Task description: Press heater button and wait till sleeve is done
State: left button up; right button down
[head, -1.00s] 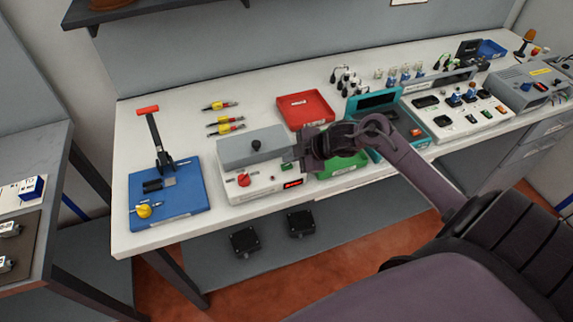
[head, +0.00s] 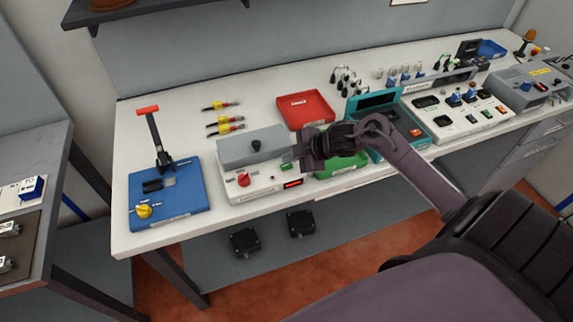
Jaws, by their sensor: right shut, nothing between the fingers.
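The heater (head: 258,186) is a white box with a grey lid (head: 252,147) on top. Its front has a red knob (head: 244,180), a lit red display (head: 292,184) and a green button (head: 287,167). My right gripper (head: 303,158) is shut and empty beside the heater's right end, close to the green button. I cannot tell whether its fingertips touch the button. A sleeve is not visible; the lid hides the inside of the heater. My left gripper is out of view.
A blue fixture (head: 185,205) with a red-handled lever stands left of the heater. A red tray (head: 306,108) lies behind, and a green tray (head: 340,166) sits right, partly behind my gripper. Several yellow-and-red connectors (head: 225,122) lie at the back. A teal device (head: 385,100) stands further right.

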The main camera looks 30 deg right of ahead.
aim_at(290, 167)
jog(key=shift+f, duration=0.4)
jog(key=shift+f+b, duration=0.4)
jog(key=shift+f, duration=0.05)
dwell(0.7)
jog(key=shift+r+p, duration=0.85)
jog(key=shift+p, duration=0.05)
jog(key=shift+r, duration=0.1)
notch_tip(290, 167, up, 5)
jog(key=p, duration=0.5)
dwell(0.5)
